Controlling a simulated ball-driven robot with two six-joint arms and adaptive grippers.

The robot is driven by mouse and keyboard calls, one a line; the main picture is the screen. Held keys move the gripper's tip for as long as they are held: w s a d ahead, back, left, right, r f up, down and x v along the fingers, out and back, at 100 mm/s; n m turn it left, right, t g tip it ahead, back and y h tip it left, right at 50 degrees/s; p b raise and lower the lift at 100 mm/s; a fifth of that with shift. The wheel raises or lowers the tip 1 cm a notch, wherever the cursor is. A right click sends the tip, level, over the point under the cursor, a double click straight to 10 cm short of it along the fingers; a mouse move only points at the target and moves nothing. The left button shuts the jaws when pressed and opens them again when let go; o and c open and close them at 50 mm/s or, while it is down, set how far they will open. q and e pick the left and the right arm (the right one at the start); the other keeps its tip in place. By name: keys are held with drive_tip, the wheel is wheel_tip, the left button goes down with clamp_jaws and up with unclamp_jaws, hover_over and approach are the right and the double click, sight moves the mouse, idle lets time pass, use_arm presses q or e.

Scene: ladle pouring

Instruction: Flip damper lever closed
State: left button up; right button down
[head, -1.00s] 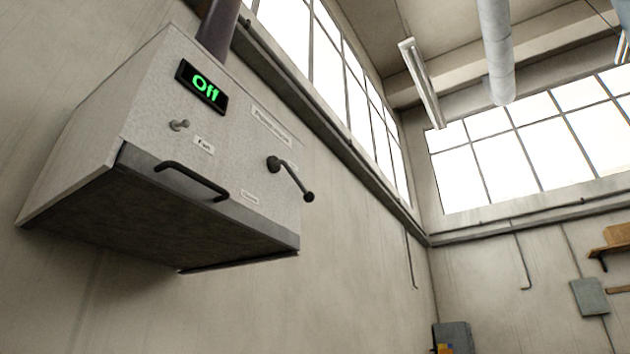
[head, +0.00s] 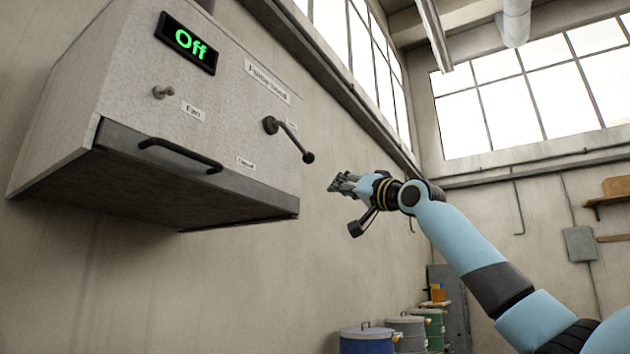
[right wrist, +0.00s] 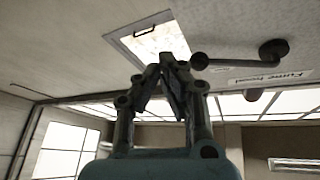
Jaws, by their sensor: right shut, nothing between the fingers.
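The damper lever (head: 290,141) is a dark rod on the front of the grey fume hood (head: 225,95). It runs from a round pivot down and right to a ball knob, above a small label that seems to read "Closed". My right gripper (head: 338,184) is shut and empty, to the right of the knob and slightly below it, apart from it in the head view. In the right wrist view, the shut fingertips (right wrist: 172,58) appear just left of the lever's knob (right wrist: 200,61); contact is unclear. My left gripper is not in view.
The hood carries a green "Off" display (head: 187,42), a fan switch (head: 163,92) and a dark bar handle (head: 180,155) along its lower front edge. Lidded drums (head: 367,338) stand far below by the wall. The air right of the hood is open around my right arm.

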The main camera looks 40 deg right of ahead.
drive_tip(key=s+a+r+n+t+y, duration=0.1)
drive_tip(key=s+a+r+y, duration=0.1)
drive_tip(key=s+r, duration=0.4)
wheel_tip(320, 180, up, 4)
drive_tip(key=shift+s+n+y, duration=0.15)
drive_tip(key=shift+n+y, duration=0.15)
drive_tip(key=shift+a, duration=0.1)
drive_tip(key=p+x, duration=0.6)
drive_tip(key=x, duration=0.4)
drive_tip(key=f, duration=0.1)
drive_tip(key=a+f, duration=0.1)
drive_tip(key=f+p, duration=0.1)
drive_tip(key=shift+a+f, duration=0.3)
drive_tip(key=shift+f, duration=0.05)
drive_tip(key=shift+f, duration=0.1)
drive_tip(key=shift+f+m+h, duration=0.2)
drive_tip(key=shift+m+h, duration=0.3)
drive_tip(key=shift+m, duration=0.1)
